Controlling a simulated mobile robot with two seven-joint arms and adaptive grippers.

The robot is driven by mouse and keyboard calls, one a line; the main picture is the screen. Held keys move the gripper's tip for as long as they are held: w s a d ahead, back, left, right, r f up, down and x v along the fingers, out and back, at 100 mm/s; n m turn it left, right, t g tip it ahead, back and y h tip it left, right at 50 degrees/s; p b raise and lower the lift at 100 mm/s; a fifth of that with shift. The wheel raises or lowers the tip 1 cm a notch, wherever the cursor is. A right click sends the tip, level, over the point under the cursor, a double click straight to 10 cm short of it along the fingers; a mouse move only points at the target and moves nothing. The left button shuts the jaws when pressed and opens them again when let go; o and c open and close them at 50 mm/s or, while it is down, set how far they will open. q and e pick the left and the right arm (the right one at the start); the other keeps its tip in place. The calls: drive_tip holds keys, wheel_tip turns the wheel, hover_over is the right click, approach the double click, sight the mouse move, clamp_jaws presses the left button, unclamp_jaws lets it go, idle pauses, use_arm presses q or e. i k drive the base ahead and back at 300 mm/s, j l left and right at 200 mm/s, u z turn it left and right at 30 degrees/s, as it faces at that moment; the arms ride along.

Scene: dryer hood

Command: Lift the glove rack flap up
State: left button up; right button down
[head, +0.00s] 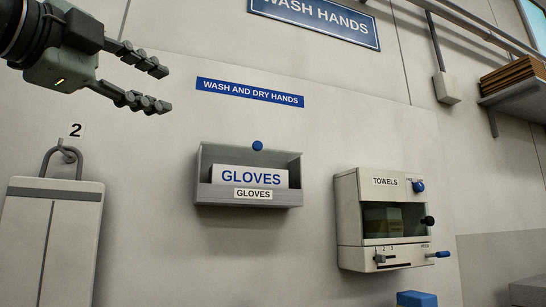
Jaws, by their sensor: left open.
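The grey glove rack (203,178) is fixed to the wall in the middle of the head view. A white box marked GLOVES (225,176) sits in it, behind a low front lip with a second GLOVES label. A round blue knob (257,145) shows at the rack's top edge. I cannot clearly make out the flap or its position. My left gripper (160,88) is at the upper left, open and empty, with its fingers pointing right. In the picture it is above and left of the rack, apart from it. My right gripper is not in view.
A towel dispenser (349,213) with blue and black knobs is on the wall to the right. A white panel (70,191) hangs from a hook at the lower left. A shelf (515,93) juts out at the upper right.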

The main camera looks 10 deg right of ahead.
sight(257, 146)
drive_tip(key=i+l, duration=0.75)
